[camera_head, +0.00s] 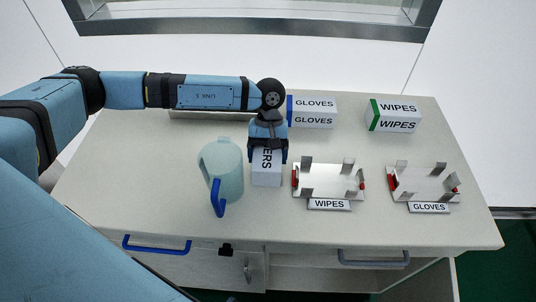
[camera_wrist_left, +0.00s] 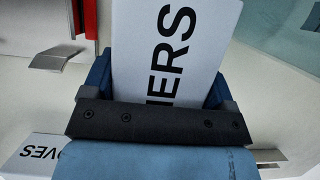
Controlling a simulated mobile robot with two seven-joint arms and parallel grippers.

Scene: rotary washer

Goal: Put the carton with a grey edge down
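My left gripper (camera_head: 267,152) is shut on a white carton (camera_head: 266,172) with black lettering ending in "ERS". The carton hangs upright below the fingers, between the mug and the wipes holder. I cannot tell whether its bottom touches the table. In the left wrist view the carton (camera_wrist_left: 165,50) sits between the two blue fingers (camera_wrist_left: 160,85). Its grey edge cannot be made out, and the start of its label is hidden by the gripper. My right gripper is not in view.
Holders labelled WIPES (camera_head: 325,182) and GLOVES (camera_head: 425,182) are to the right. A blue-edged gloves carton (camera_head: 315,112) and green-edged wipes carton (camera_head: 397,116) stand behind. The table's (camera_head: 130,200) left part is clear.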

